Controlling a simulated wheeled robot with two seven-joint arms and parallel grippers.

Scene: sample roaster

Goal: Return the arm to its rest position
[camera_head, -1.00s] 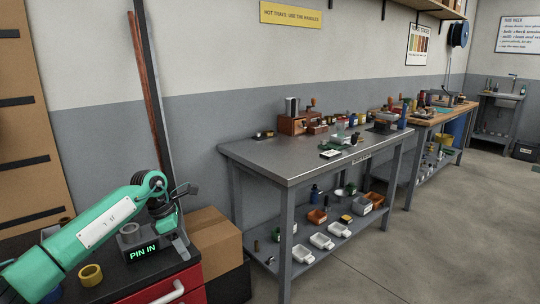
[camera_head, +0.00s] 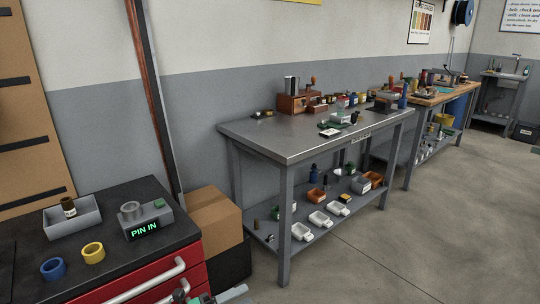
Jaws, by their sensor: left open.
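My left gripper (camera_head: 232,293) shows only in part at the bottom edge of the head view, low in front of the red drawer cabinet (camera_head: 168,279). A bit of teal arm and a grey finger part show there. It is open, and I see nothing in it. The rest of the left arm is below the picture. My right gripper is out of view. On the dark cabinet top, the grey device (camera_head: 148,221) reads "PIN IN" in green, with a grey ring-shaped part on it.
A grey tray (camera_head: 84,225) holding a small dark jar, a blue ring (camera_head: 53,268) and a yellow ring (camera_head: 93,252) are on the cabinet top. A metal bench (camera_head: 300,137) stands to the right. The floor at right is clear.

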